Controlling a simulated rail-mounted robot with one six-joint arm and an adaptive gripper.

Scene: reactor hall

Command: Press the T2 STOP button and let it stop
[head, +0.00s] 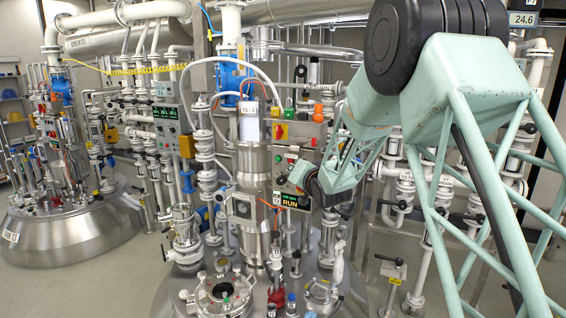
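A display reading T2 and RUN (291,201) is lit on the T2 reactor in the middle of the head view. Just above it is a small grey control panel (283,162) with small coloured buttons or lamps; I cannot read which one is STOP.
The steel T2 vessel (190,292) with its lid fittings stands below. A grey box with a red and yellow switch (280,131) is above the panel. White pipes and valves crowd the right side (420,225). Another reactor (70,235) stands left, with open floor between.

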